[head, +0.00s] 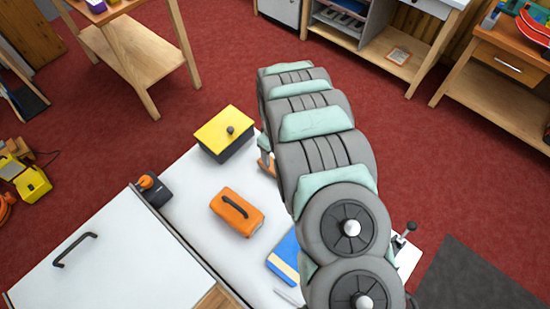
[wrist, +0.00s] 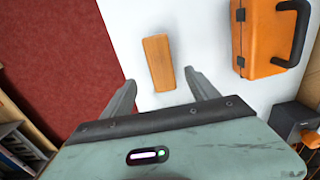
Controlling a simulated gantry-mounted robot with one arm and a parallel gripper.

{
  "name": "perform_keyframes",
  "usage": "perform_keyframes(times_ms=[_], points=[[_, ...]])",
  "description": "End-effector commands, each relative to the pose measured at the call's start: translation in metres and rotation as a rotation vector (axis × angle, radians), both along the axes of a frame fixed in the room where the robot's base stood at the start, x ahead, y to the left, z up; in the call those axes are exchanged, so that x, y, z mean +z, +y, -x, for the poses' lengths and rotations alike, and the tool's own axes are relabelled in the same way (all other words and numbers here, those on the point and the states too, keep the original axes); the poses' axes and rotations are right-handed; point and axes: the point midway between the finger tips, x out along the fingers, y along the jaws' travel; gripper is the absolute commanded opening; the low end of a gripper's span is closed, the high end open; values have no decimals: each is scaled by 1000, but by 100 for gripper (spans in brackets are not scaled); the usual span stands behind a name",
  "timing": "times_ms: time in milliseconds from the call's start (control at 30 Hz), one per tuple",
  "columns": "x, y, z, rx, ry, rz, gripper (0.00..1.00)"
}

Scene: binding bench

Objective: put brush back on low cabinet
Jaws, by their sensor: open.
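A plain orange-brown wooden block, which looks like the brush (wrist: 159,63), lies over the white top (wrist: 215,45) in the wrist view. No bristles show. In the head view a small brown part of it (head: 265,165) shows beside my arm, the rest hidden. My gripper (wrist: 160,78) is open, its two grey fingers on either side of the block's near end. I see no finger touching it, and cannot tell the height gap. The white top (head: 190,200) in the head view may be the low cabinet; a white panel with a black handle (head: 75,250) adjoins it.
On the white top are an orange case (head: 237,211), a yellow-lidded box (head: 225,133), a dark box with an orange knob (head: 152,189) and a blue book (head: 285,258). Red carpet lies beyond the edge. Wooden tables (head: 140,50) stand at the back.

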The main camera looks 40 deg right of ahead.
Motion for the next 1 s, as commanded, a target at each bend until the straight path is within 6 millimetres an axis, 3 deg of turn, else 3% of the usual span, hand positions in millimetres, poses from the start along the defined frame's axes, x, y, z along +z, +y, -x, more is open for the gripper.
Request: perform_keyframes(times_ms=[233,867,1000], points=[[20,1,0,0,1,0,69],[21,0,0,0,0,0,69],[20,0,-15,3,-31,16,69]])
